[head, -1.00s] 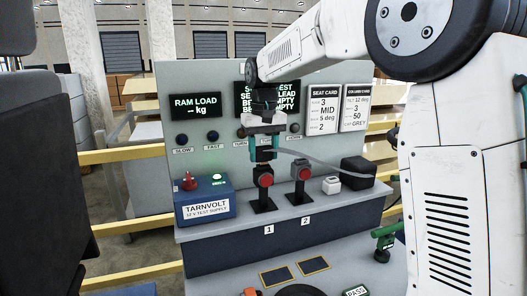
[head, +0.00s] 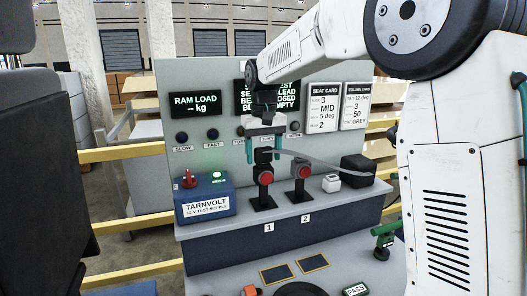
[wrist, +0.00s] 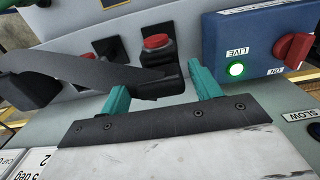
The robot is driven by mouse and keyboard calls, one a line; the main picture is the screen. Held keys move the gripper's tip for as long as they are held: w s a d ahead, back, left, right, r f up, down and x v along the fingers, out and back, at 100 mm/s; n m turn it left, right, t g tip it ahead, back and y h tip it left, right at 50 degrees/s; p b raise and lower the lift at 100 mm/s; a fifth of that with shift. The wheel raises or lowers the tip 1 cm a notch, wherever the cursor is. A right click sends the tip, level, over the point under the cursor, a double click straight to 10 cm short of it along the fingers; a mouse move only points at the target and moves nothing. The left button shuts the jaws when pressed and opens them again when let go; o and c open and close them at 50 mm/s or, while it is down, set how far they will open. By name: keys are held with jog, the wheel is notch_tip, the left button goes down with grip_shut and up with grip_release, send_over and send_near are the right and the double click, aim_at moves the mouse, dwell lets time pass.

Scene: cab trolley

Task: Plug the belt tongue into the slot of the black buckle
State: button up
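Buckle 1 (wrist: 168,65) shows between my fingers in the wrist view. The dark belt tongue (wrist: 160,88) sits at the top of buckle 1 and appears to be in its slot, though the mouth is not clear. The grey strap (head: 325,165) runs from it to the right. My gripper (head: 264,154) is open just above buckle 1, its teal fingers apart on either side of the tongue, not visibly touching it.
A blue supply box (head: 205,203) with a red knob and lit green light stands left of buckle 1. A small white block (head: 331,184) and a black box (head: 358,170) stand on the right. The upright panel (head: 222,165) is close behind my gripper.

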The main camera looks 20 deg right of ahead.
jog(key=shift+o, duration=0.3)
jog(key=shift+r, duration=0.15)
notch_tip(320, 180, up, 8)
jog(key=shift+f, duration=0.2)
jog(key=o, duration=0.6)
notch_tip(320, 180, up, 9)
dwell(0.9)
